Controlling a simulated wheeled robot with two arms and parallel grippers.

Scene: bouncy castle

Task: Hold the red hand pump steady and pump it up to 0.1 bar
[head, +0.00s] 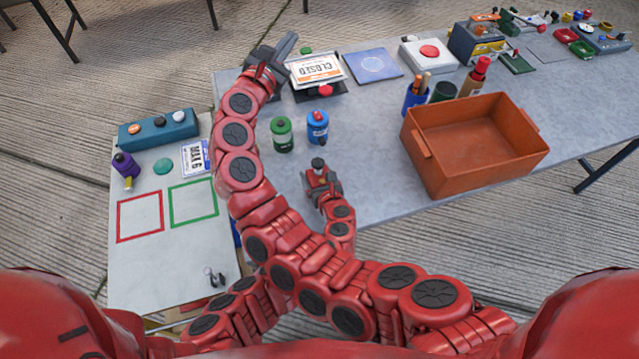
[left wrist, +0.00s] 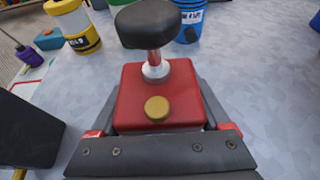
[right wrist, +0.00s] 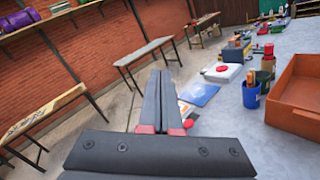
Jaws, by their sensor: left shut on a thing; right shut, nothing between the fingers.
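The red hand pump (left wrist: 140,85) has a red body, a yellow button on its near face and a black handle (left wrist: 147,22) on a short rod. My left gripper (head: 321,184) is shut on the pump body, one finger on each side. The pump's black handle also shows in the head view (head: 318,163), above the table. My right gripper (head: 287,45) is shut and empty, far from the pump, near the table's far edge by the CLOSED sign. In the right wrist view its fingers (right wrist: 161,75) point out past the table edge. I see no readable pressure value.
A green canister (head: 282,134) and a blue one (head: 317,127) stand behind the pump. An orange bin (head: 475,145) is to the right. My right arm crosses above the left part of the table.

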